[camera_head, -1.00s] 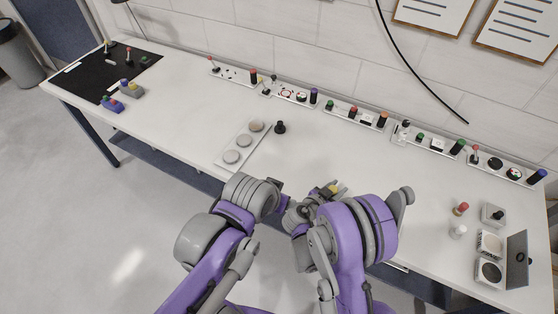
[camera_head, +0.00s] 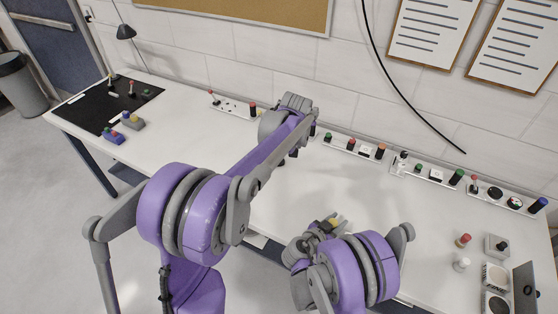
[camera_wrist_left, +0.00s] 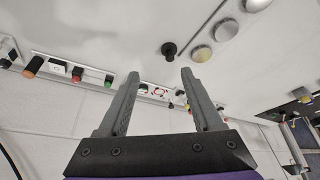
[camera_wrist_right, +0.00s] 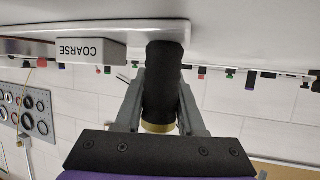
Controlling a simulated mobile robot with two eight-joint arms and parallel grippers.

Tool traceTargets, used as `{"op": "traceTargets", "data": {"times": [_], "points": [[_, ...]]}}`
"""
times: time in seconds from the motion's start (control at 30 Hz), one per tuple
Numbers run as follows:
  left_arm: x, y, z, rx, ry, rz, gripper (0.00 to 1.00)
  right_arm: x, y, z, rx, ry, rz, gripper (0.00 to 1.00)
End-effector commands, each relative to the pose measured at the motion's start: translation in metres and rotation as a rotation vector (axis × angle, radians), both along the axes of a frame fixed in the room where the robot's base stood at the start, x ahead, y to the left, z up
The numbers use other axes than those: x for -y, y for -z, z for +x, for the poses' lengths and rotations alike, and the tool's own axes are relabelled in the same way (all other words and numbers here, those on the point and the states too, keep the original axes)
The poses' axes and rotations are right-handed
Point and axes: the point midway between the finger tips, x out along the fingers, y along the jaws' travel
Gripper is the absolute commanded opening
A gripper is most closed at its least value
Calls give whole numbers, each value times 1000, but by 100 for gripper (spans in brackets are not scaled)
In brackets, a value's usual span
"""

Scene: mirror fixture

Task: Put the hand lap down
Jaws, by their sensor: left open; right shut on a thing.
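The hand lap, a black cylinder (camera_wrist_right: 161,85) with a brass-yellow band at its near end, is between the fingers of my right gripper (camera_wrist_right: 160,95). The gripper is shut on it. Its far end reaches a pale surface beside a grey block (camera_wrist_right: 92,48) marked COARSE; I cannot tell whether it touches. In the head view my right gripper (camera_head: 325,228) is low over the front of the table, with a yellow bit showing. My left gripper (camera_wrist_left: 159,78) is open and empty. In the head view its arm reaches to the back of the table, largely hiding the fingers.
The white table (camera_head: 190,140) has several switch panels (camera_head: 438,176) along the wall. A black knob (camera_wrist_left: 169,48) and silver discs (camera_wrist_left: 225,29) show in the left wrist view. A black mat (camera_head: 95,110) is at the left; small blocks (camera_head: 495,276) stand at the right.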

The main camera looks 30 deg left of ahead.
Motion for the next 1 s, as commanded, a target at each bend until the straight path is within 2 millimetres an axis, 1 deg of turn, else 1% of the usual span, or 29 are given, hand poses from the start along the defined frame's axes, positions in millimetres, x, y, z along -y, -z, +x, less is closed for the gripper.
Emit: {"op": "traceTargets", "data": {"times": [0.03, 0.1, 0.2, 0.3, 0.4, 0.57, 0.8, 0.9, 1.0], "points": [[-9, 10, 15, -4, -28, 0, 66, 0, 0, 0, 1, 0, 0, 0], [-19, 23, 31, -11, -67, 0, 66, 0, 0, 0, 1, 0, 0, 0], [-33, 42, 50, -16, -118, -1, 66, 0, 0, 0, 1, 0, 0, 0], [-44, 58, 64, -22, -158, -1, 66, 0, 0, 0, 1, 0, 0, 0], [-51, 69, 73, -25, -186, 0, 66, 0, 0, 0, 0, 0, 0, 0], [-57, 83, 80, -27, -206, 0, 66, 0, 0, 0, 0, 0, 0, 0], [-69, 122, 91, -27, -208, 0, 66, 0, 0, 0, 0, 0, 0, 0], [-73, 134, 94, -27, -208, 0, 66, 0, 0, 0, 0, 0, 0, 0], [-75, 140, 96, -27, -207, 0, 66, 0, 0, 0, 0, 0, 0, 0]]}}
